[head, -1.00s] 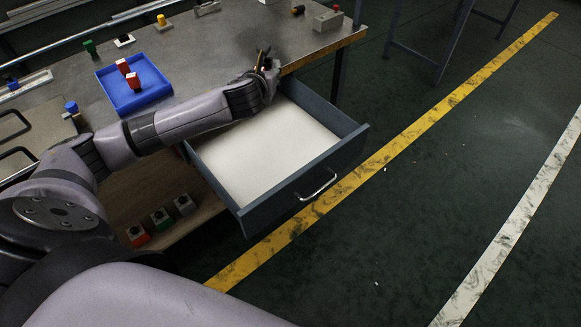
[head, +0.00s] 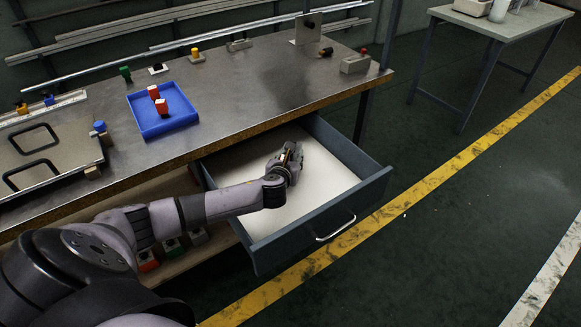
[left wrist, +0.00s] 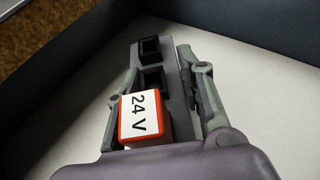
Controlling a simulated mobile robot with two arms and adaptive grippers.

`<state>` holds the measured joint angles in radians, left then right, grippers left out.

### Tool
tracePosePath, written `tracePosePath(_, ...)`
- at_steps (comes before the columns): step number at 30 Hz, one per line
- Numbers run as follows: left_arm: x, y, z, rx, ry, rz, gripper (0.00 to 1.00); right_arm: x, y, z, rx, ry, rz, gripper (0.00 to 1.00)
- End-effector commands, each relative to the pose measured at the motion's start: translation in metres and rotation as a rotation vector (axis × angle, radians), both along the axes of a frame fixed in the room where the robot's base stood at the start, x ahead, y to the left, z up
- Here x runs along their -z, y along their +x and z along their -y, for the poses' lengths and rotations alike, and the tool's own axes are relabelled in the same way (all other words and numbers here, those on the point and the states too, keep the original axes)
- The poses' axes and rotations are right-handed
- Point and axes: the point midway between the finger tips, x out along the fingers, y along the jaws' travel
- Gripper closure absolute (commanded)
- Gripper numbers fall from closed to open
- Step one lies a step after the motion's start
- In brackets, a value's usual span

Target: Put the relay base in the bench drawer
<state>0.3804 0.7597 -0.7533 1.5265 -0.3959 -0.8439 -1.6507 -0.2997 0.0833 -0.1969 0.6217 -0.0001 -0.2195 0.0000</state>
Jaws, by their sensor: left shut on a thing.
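The bench drawer (head: 262,245) is pulled open below the bench top, with a pale, bare floor. My left gripper (head: 291,154) is over the drawer's interior. In the left wrist view its fingers (left wrist: 163,76) are shut on the sides of the grey relay base (left wrist: 171,65). The base has black sockets, and a red-orange block with a white "24 V" face (left wrist: 145,116) sits at its near end. The drawer floor and dark walls (left wrist: 240,35) surround it. I cannot tell whether the base touches the floor. My right gripper is not in view.
On the bench top (head: 235,95) are a blue tray (head: 182,119) with red blocks, several small coloured switches, and a grey box (head: 355,64) at the right corner. A shelf under the bench holds button boxes (head: 148,261). A second table (head: 490,22) stands at the back right.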

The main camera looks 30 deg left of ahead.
Motion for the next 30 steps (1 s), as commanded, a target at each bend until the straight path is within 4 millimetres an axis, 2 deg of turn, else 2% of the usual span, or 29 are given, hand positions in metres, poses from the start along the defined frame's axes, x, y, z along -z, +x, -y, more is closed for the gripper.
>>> tracePosePath(1,0.012,0.0,0.0,0.001,0.001,-0.003,0.99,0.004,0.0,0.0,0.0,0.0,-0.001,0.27)
tracePosePath(3,0.023,0.0,0.0,-0.001,0.0,-0.002,0.99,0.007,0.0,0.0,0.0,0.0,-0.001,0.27)
tracePosePath(6,0.031,0.0,0.0,0.0,0.001,-0.001,0.99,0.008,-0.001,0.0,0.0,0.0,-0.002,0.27)
tracePosePath(18,0.035,0.0,0.0,0.001,0.001,0.0,0.99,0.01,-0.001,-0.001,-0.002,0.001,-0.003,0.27)
tracePosePath(19,0.036,0.0,0.001,0.001,0.0,-0.001,0.63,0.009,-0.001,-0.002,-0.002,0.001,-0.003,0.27)
tracePosePath(27,0.036,-0.001,0.0,0.0,0.0,-0.002,0.45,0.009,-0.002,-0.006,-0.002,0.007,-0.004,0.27)
tracePosePath(30,0.035,-0.001,0.0,0.0,0.0,-0.002,0.44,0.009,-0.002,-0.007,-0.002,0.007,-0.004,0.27)
